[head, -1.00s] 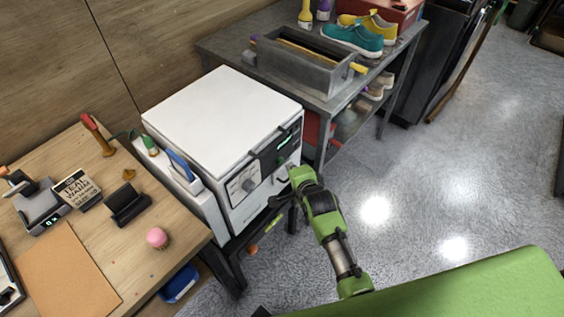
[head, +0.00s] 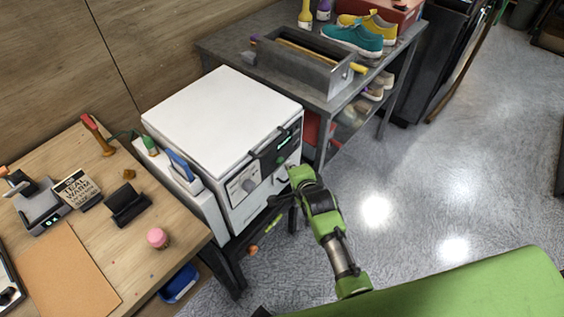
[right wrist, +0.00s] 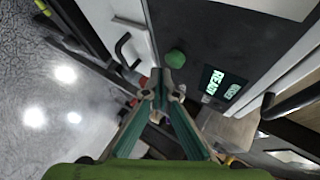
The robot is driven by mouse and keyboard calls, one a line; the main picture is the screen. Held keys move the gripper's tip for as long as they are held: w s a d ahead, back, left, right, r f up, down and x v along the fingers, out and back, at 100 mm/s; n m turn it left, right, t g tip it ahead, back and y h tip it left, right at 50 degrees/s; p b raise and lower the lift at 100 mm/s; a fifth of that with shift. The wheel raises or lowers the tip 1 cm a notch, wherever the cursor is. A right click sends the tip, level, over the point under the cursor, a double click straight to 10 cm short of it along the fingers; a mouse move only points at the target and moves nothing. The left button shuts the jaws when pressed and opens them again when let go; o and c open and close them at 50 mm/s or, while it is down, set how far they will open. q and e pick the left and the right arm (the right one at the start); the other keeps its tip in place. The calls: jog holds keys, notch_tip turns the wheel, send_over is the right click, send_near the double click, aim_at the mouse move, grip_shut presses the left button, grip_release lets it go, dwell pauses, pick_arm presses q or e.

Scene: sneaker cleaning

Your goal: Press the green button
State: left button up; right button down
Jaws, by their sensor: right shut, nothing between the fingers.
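The green button (right wrist: 175,59) is a small round knob on the dark panel of a white box-shaped machine (head: 215,105), in the right wrist view. My right gripper (right wrist: 160,84) is shut and empty, with its fingertips close to the button and just below it in the picture. I cannot tell whether they touch it. In the head view my right gripper (head: 275,203) is by the machine's front, and I cannot make out the button there. My left gripper is not in view.
A lit green display (right wrist: 220,84) sits beside the button. A wooden table (head: 185,225) with a pink item (head: 157,238) stands at left. A grey table (head: 225,44) behind holds a grey tool tray (head: 300,68) and teal shoe (head: 352,40). Open floor lies at right.

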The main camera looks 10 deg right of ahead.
jog(key=shift+w+a, duration=0.2)
jog(key=shift+w, duration=0.05)
jog(key=shift+w+a, duration=0.3)
jog(key=shift+w, duration=0.1)
dwell(0.8)
jog(key=shift+s+d+p, duration=0.55)
jog(key=shift+s+p, duration=0.05)
jog(key=shift+s, duration=0.2)
jog(key=s+d+p, duration=0.1)
jog(key=s, duration=0.1)
jog(key=s+d+p, duration=0.2)
dwell(0.5)
dwell(0.7)
